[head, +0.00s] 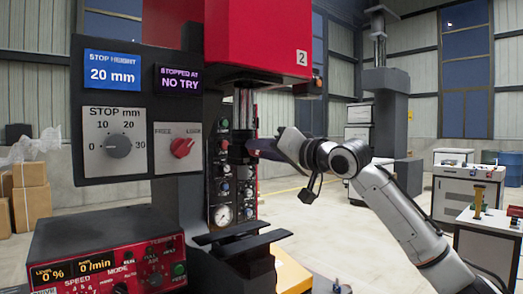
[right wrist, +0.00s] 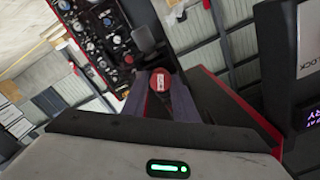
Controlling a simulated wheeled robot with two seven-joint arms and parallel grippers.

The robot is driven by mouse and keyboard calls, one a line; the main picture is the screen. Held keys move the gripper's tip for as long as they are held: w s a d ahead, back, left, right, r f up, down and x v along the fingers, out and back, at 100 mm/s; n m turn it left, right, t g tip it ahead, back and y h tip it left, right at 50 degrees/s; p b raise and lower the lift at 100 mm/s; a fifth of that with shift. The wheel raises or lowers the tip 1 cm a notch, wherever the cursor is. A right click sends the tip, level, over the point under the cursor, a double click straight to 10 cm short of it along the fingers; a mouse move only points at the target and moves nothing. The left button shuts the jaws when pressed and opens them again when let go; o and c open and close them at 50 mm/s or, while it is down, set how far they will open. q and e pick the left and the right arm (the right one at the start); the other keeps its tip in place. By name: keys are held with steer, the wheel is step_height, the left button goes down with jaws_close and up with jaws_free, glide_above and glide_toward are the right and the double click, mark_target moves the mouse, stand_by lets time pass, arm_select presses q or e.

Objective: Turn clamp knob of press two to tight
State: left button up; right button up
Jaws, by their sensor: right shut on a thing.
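Press two is the machine with the red head (head: 258,35) marked 2 in the head view. My right gripper (head: 254,148) reaches in from the right, to the press's dark ram area. In the right wrist view a round red knob (right wrist: 161,80) with pale lettering sits between the two dark fingers of my right gripper (right wrist: 160,92), which is shut on it. The lettering is too small to read. In the head view that knob is hidden by the gripper. A separate red FREE/LOCK selector (head: 181,147) is on the front panel. My left gripper is not in view.
The stop-height dial (head: 118,146) and a screen reading STOPPED AT NO TRY (head: 179,80) are at left. A red control box (head: 108,252) is at lower left. A gauge panel (head: 222,180) stands behind the ram. Cardboard boxes (head: 30,195) are at far left.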

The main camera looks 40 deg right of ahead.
steer(key=shift+m+h+p, duration=0.4)
steer(key=shift+m+p, duration=2.1)
steer(key=shift+m, duration=4.1)
steer(key=shift+f, duration=0.1)
steer(key=o, duration=1.1)
steer(key=shift+c, duration=0.2)
steer(key=shift+s, duration=0.1)
steer(key=s+b, duration=0.2)
steer(key=s, duration=0.8)
steer(key=shift+d+f, duration=0.15)
steer(key=shift+d, duration=0.25)
